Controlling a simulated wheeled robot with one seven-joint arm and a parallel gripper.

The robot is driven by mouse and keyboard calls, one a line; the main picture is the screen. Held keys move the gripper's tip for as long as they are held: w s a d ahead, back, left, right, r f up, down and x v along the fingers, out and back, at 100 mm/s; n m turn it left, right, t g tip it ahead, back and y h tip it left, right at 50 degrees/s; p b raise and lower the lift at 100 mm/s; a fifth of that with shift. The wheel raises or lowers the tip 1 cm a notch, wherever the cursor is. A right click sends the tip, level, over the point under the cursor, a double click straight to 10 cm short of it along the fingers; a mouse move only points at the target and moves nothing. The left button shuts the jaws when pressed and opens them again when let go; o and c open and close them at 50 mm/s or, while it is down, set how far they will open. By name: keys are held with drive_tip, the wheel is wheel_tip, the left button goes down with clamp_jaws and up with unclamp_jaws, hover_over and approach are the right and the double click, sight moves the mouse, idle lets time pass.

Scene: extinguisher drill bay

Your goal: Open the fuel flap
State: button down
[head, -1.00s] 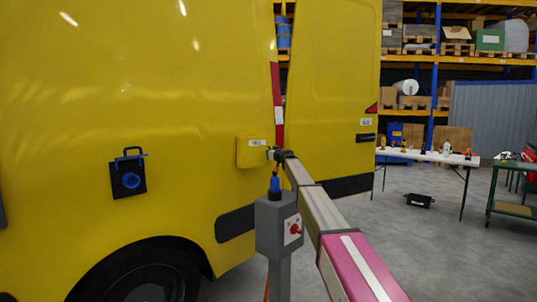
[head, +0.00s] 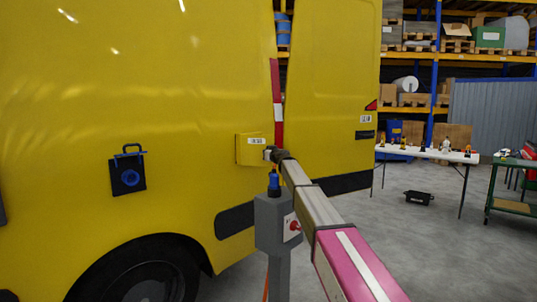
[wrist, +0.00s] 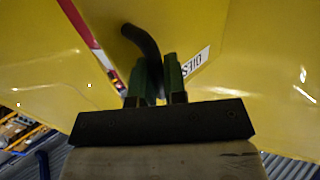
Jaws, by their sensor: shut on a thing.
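The fuel flap (head: 244,152) is a small square yellow panel with a white label, on the side of the yellow van. It stands slightly proud of the body, with a thin side edge showing. My gripper (head: 270,153) is at its right edge. In the wrist view my gripper (wrist: 155,76) has its green fingers closed around a dark curved handle (wrist: 141,42), beside the white label (wrist: 196,62). The handle's far end and its join to the flap are hard to make out.
A grey pedestal (head: 272,222) with a blue plug and red switch stands just below my arm. A black panel with a blue socket (head: 128,176) is on the van at left.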

drive_tip(key=shift+s+a, duration=0.15)
drive_tip(key=shift+s, duration=0.1)
drive_tip(key=c, duration=1.5)
unclamp_jaws()
drive_tip(key=shift+o, duration=0.2)
drive_tip(key=v, duration=1)
drive_tip(key=shift+s, duration=0.3)
drive_tip(key=shift+c, duration=0.3)
